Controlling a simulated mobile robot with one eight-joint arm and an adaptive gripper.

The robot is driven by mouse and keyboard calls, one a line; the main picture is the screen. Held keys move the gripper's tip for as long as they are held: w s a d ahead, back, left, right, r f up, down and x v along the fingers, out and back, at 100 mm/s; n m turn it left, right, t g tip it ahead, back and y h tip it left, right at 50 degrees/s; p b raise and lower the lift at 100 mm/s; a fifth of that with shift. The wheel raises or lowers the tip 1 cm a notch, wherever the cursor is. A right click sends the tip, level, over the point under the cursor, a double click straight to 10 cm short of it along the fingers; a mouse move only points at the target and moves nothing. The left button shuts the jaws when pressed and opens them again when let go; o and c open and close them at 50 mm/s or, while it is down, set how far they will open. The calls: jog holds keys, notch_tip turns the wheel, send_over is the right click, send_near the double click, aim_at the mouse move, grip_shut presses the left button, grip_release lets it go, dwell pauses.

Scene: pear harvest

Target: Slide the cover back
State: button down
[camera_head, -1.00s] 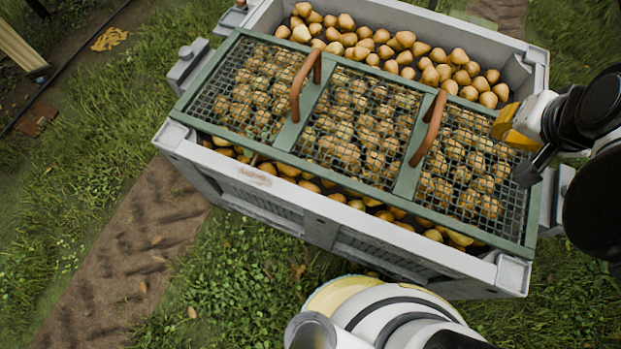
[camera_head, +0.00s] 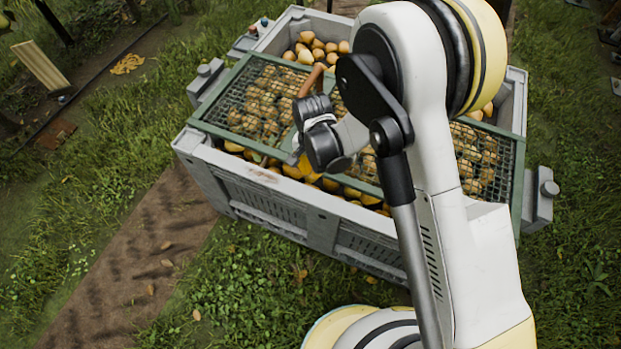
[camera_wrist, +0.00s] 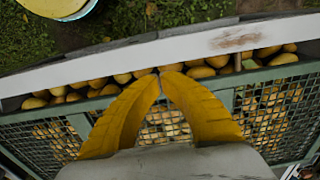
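The cover (camera_head: 228,134) is a green frame with wire mesh and brown handles. It lies across a grey crate (camera_head: 262,196) full of pears. Its left handle (camera_head: 313,80) shows in the head view; the right one is hidden behind my arm. My gripper (camera_head: 296,166) is over the crate's front side, above the cover's front edge. In the wrist view the yellow fingers of my gripper (camera_wrist: 162,76) come together at the tips with nothing seen between them. The cover's green front bar (camera_wrist: 230,80) runs behind them; I cannot tell whether they touch it.
Pears (camera_head: 318,44) are bare behind the cover, and a row of pears (camera_wrist: 200,71) shows between its front bar and the crate's pale wall (camera_wrist: 130,55). Grey posts (camera_head: 205,78) stand at the crate's ends. Grass (camera_head: 90,190) and a brown track (camera_head: 140,260) lie around.

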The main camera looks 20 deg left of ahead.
aim_at(310, 192)
jog(key=f+b, duration=0.1)
jog(key=f, duration=0.3)
jog(key=f+b, duration=0.2)
jog(key=f, duration=0.1)
jog(key=f+b, duration=0.1)
jog(key=f, duration=0.3)
jog(key=shift+s+a+f+b, duration=0.2)
jog(key=shift+s+f+b, duration=0.1)
jog(key=shift+b, duration=0.1)
jog(key=shift+w+d+r+b, duration=0.1)
jog(key=shift+w+b, duration=0.1)
jog(key=shift+w, duration=0.5)
jog(key=shift+w+d+r+b, duration=0.1)
jog(key=shift+w+r+b, duration=0.1)
jog(key=shift+w, duration=0.45)
jog(key=shift+w+r+b, duration=0.1)
jog(key=shift+w+b, duration=0.1)
jog(key=shift+w, duration=0.5)
